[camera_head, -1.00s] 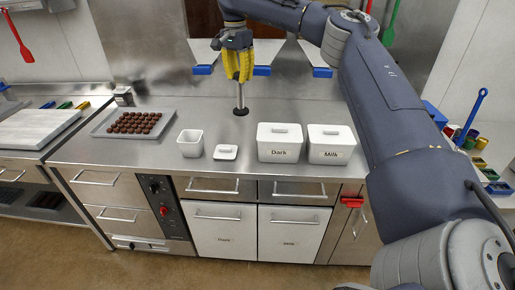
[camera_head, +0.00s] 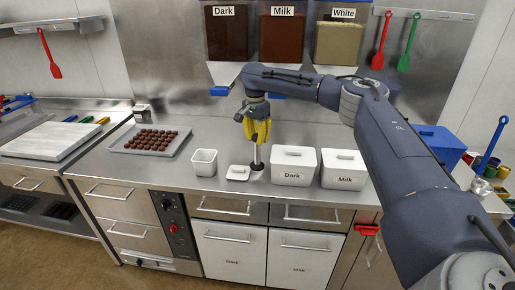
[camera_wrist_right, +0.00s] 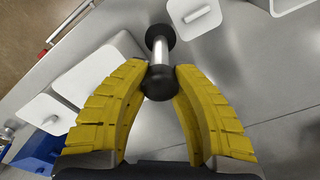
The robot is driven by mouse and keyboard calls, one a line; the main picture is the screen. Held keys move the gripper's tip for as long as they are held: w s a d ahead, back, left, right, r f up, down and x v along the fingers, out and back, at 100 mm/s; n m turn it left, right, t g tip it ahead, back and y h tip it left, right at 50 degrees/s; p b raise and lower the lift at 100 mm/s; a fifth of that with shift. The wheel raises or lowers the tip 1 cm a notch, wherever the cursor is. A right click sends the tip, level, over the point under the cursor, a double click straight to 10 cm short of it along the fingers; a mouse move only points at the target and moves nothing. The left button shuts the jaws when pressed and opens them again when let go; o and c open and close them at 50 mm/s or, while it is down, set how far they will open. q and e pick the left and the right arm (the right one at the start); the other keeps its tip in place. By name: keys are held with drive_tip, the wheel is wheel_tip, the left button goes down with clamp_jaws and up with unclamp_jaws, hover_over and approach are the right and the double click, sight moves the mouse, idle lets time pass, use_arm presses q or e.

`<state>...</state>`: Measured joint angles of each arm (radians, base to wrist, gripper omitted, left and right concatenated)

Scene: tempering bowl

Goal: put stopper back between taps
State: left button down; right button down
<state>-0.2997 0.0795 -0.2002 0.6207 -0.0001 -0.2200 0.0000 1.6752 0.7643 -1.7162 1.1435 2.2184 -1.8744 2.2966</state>
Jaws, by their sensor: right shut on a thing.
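My right gripper (camera_head: 257,143) has yellow fingers and is shut on the stopper (camera_head: 258,158), which has a black knob, a silver shaft and a black disc foot. In the right wrist view the knob sits between the fingertips (camera_wrist_right: 160,80), and the stopper's shaft (camera_wrist_right: 160,50) points away from the gripper. The stopper hangs upright beside the small white lid (camera_head: 238,173); I cannot tell whether its foot touches the counter. Dark (camera_head: 221,40), Milk (camera_head: 283,40) and White (camera_head: 338,43) dispensers line the back wall. My arm partly hides the area below them. My left gripper is out of view.
The white Dark tub (camera_head: 293,178) and Milk tub (camera_head: 345,181) stand right of the stopper. An open white container (camera_head: 204,169) and a chocolate tray (camera_head: 120,150) lie left. A blue box (camera_head: 440,143) stands at the right. The counter (camera_head: 220,130) behind the stopper is clear.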

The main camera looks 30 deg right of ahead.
sight(257, 147)
drive_tip(key=shift+f, duration=2.15)
drive_tip(key=c, duration=1.2)
unclamp_jaws()
drive_tip(key=shift+f, duration=0.1)
drive_tip(key=shift+o, duration=0.2)
